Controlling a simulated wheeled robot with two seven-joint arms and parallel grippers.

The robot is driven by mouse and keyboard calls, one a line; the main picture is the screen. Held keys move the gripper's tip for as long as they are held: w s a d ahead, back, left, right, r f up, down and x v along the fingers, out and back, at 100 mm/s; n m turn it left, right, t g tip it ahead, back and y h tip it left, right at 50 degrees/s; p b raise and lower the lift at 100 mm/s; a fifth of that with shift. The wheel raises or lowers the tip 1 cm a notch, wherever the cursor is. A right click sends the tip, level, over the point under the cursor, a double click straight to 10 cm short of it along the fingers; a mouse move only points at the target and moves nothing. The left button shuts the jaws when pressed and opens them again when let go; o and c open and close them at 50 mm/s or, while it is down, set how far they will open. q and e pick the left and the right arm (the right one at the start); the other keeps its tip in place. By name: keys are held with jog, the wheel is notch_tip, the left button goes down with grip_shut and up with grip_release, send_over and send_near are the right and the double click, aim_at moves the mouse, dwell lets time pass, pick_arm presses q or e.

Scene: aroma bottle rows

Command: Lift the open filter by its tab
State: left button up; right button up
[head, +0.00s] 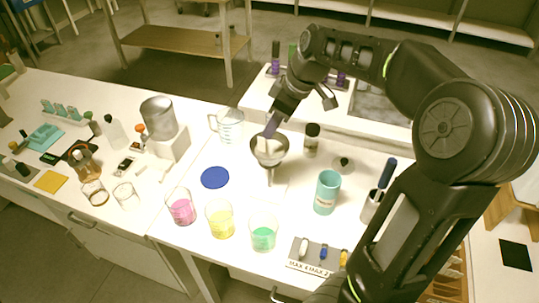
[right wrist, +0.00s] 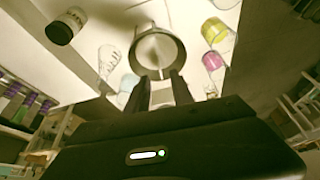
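A metal funnel (head: 282,152) stands on a thin stem on the right-hand white table. A cream filter (head: 266,147) sits in its bowl, and in the right wrist view the round funnel (right wrist: 177,50) shows from above with the pale filter (right wrist: 155,47) inside. I cannot make out the filter's tab clearly. My right gripper (head: 271,129) points down at the funnel's back rim. In the right wrist view its two fingers (right wrist: 161,82) stand apart with a pale gap between them, at the funnel's near edge. My left gripper is not in view.
Beakers of pink (head: 180,209), yellow (head: 219,220) and green liquid (head: 263,236) stand in front. A blue disc (head: 215,177) lies left of the funnel. A measuring jug (head: 229,126), a dark-capped jar (head: 312,142) and a teal cup (head: 327,195) stand around it.

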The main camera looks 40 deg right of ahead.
aim_at(266, 149)
jog(key=p+x, duration=0.1)
jog(key=x, duration=0.4)
dwell(0.5)
grip_shut()
